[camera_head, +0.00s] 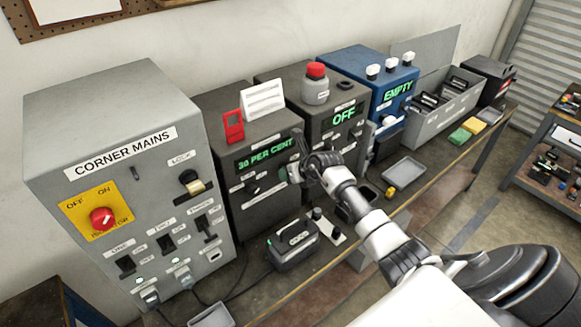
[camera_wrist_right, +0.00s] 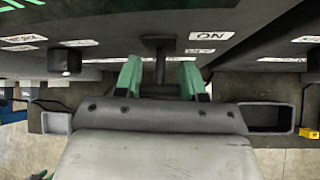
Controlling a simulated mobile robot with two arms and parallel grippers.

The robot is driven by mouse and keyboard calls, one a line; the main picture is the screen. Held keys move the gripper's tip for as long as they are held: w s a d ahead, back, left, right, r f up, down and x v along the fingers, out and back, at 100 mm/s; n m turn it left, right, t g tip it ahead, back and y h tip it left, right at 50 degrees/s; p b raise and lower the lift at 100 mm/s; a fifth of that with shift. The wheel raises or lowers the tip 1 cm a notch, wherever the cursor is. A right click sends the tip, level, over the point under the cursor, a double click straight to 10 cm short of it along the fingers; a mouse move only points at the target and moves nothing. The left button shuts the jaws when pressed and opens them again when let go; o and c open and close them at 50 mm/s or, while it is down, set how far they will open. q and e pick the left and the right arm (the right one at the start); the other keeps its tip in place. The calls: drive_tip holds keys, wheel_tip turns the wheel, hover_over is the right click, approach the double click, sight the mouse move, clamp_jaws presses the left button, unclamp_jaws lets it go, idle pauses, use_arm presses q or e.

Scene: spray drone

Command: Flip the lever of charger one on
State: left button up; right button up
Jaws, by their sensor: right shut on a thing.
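A dark charger box (camera_head: 262,185) stands right of the grey mains cabinet, with green text "30 PER CENT". A second dark charger box (camera_head: 338,128) beside it reads "OFF". I cannot read which is charger one. My right gripper (camera_head: 292,172) is at the right front of the "30 PER CENT" box, largely hiding the lever there. In the right wrist view my right gripper (camera_wrist_right: 160,78) has its green fingertips on either side of a dark lever (camera_wrist_right: 160,48) and is shut on it. An "ON" label is beside the lever. My left gripper is out of view.
The corner mains cabinet (camera_head: 110,165) has a red knob and several switches. A blue box (camera_head: 380,85) reads "EMPTY". A grey tray (camera_head: 404,170) lies right of my gripper.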

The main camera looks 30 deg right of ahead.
drive_tip(key=shift+w+d+r+g, duration=0.1)
drive_tip(key=shift+d+r+g, duration=0.2)
drive_tip(key=shift+g, duration=0.4)
drive_tip(key=o, duration=0.6)
drive_tip(key=shift+o, duration=0.9)
drive_tip(key=shift+d+f, duration=0.1)
drive_tip(key=shift+a, duration=0.2)
